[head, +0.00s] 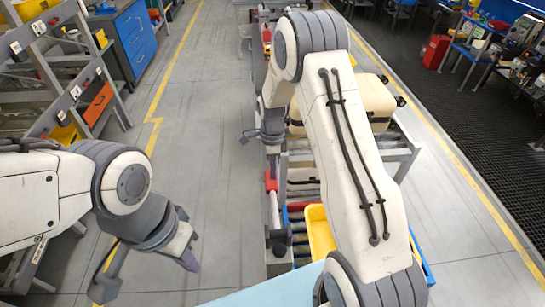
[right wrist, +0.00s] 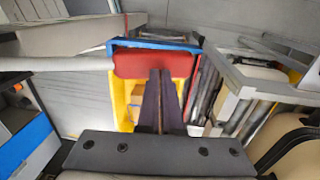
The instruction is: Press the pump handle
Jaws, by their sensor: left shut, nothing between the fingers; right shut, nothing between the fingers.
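The pump handle is a pale grey bar with a red grip (head: 271,184). In the right wrist view the red grip (right wrist: 135,66) lies across the picture just beyond my fingertips, with its bar (right wrist: 60,63) running off to the left. My right gripper (right wrist: 160,75) is shut and empty, and its dark tips overlap the grip in that view. I cannot tell whether they touch it. In the head view my right gripper (head: 271,163) points down above the grip, partly hidden by its wrist. My left gripper (head: 190,264) is shut and empty, low over the floor at left.
A yellow bin (head: 320,232) stands beside the handle, partly hidden by my right arm. A metal-framed conveyor (head: 405,153) carries a cream case (head: 372,98). A rack (head: 62,85) stands at left. The grey floor (head: 205,130) between rack and conveyor is clear.

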